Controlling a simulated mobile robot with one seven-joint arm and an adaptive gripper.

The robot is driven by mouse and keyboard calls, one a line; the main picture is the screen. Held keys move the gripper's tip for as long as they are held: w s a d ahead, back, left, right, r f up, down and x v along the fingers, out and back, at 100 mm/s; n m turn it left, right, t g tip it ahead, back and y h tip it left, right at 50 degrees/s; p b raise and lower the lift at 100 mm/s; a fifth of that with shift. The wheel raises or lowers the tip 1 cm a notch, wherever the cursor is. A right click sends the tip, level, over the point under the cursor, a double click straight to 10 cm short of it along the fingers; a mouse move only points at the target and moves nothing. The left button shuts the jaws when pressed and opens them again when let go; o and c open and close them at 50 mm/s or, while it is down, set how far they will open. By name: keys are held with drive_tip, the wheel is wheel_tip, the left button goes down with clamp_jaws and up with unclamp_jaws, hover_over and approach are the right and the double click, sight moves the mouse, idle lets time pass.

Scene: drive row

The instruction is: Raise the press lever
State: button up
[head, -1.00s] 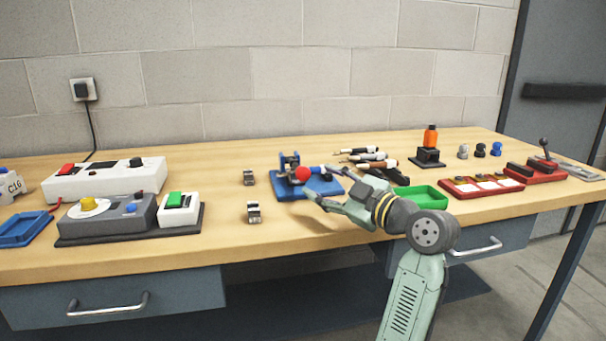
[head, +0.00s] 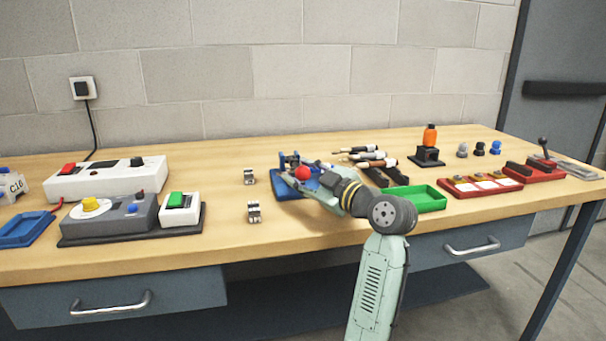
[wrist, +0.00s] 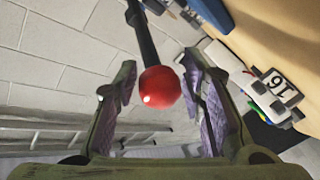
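The press is a small blue device on a blue base (head: 290,191) near the middle of the bench. Its lever ends in a red ball knob (head: 303,173). In the wrist view the red knob (wrist: 160,87) sits on a black rod (wrist: 143,35), between my two fingers. My gripper (head: 303,181) reaches in from the right at the press and partly hides it. In the wrist view my gripper (wrist: 161,76) is open, with a visible gap between the knob and the left finger. Contact with the right finger cannot be told.
Two small metal blocks (head: 254,212) stand left of the press. A green tray (head: 427,203) and several dark-handled tools (head: 370,160) lie to the right. A grey control box (head: 115,219) is further left. The bench front between box and press is mostly clear.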

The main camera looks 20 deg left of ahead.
clamp_jaws()
idle(0.4)
